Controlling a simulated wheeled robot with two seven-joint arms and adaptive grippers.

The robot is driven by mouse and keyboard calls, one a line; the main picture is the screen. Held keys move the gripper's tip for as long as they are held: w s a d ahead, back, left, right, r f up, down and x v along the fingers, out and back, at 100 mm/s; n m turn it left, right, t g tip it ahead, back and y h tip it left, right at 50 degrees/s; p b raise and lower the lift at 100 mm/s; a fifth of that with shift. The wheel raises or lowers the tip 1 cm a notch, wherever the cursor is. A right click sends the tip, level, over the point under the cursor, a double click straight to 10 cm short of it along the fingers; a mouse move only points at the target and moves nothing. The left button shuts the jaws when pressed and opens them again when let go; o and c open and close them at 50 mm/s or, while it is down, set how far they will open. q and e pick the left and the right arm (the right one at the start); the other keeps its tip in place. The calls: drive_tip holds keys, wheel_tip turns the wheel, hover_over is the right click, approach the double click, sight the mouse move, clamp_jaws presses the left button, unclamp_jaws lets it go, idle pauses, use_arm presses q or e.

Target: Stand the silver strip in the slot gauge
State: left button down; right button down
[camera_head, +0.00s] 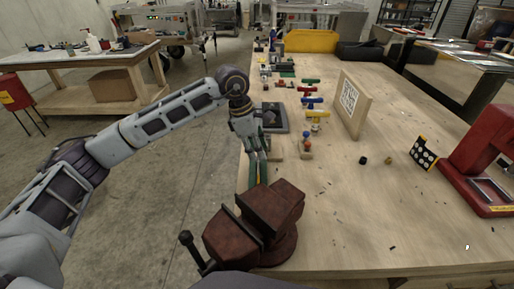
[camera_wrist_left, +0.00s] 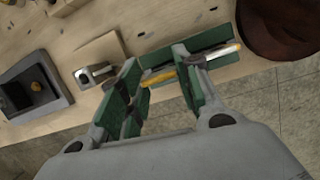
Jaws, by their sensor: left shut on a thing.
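My left gripper (camera_head: 259,180) points down over the near left table edge, just behind the vise. In the left wrist view its green-padded fingers (camera_wrist_left: 157,65) have a slim silver strip (camera_wrist_left: 222,53) with yellow on it running across at their tips. The jaws are shut on it; its exact contact is partly hidden by the fingers. A small bright metal block (camera_wrist_left: 95,73) sits by a wooden block, left of the fingers in the wrist view. I cannot tell for certain which thing is the slot gauge. My right gripper is not in view.
A dark red vise (camera_head: 262,222) stands close in front of the gripper. A grey tray (camera_wrist_left: 36,88) lies left in the wrist view. An upright wooden board with a printed code (camera_head: 350,102) and a red machine (camera_head: 480,160) stand farther right. The table's front right is mostly clear.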

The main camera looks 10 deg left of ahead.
use_arm(q)
drive_tip(key=shift+f+b, duration=0.55)
drive_tip(key=shift+f, duration=0.2)
drive_tip(key=c, duration=0.9)
unclamp_jaws()
drive_tip(key=shift+r, duration=0.1)
drive_tip(key=shift+v, duration=6)
